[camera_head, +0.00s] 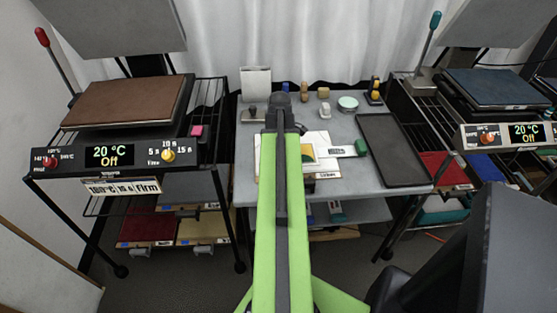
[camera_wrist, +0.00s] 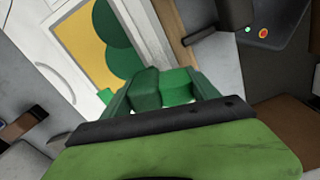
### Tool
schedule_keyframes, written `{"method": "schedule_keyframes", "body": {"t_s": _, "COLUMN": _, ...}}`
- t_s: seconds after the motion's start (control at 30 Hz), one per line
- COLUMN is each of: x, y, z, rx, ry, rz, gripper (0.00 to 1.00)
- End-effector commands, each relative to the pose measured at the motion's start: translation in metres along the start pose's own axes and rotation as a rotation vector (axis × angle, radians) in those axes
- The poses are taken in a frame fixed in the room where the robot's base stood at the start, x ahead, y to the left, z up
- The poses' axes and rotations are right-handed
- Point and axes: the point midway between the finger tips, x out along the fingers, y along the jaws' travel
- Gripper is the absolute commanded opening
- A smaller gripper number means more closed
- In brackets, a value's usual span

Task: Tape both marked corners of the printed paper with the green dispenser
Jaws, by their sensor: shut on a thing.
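The printed paper (camera_head: 322,139) lies on the grey table in the head view, partly covered by my green arm. In the wrist view the printed paper (camera_wrist: 85,42) shows a yellow field with green round shapes, just beyond my fingers at the upper left. My gripper (camera_wrist: 162,84) is shut on a green block-shaped thing, which looks like the green dispenser (camera_wrist: 178,84). It is held close to the paper's print; I cannot tell whether it touches the paper. In the head view my arm hides the gripper and the dispenser. I cannot make out the corner marks.
A green-ended thing (camera_head: 361,147) lies right of the paper. A dark tray (camera_head: 393,150) fills the table's right side. Small blocks and a round pale tin (camera_head: 348,103) stand at the back. Heat presses stand left (camera_head: 130,103) and right (camera_head: 497,90) of the table.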

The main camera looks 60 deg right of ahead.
Motion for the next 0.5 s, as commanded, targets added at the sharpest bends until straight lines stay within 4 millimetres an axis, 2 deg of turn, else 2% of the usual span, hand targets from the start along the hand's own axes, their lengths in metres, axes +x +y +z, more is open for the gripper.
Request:
{"method": "schedule_keyframes", "body": {"t_s": 0.17, "x": -0.003, "y": -0.001, "z": 0.0, "rx": 0.0, "ry": -0.001, "rz": -0.002, "gripper": 0.36}}
{"method": "schedule_keyframes", "body": {"t_s": 0.5, "x": -0.036, "y": 0.0, "z": 0.0, "rx": 0.001, "ry": 0.0, "rz": -0.001, "gripper": 0.36}}
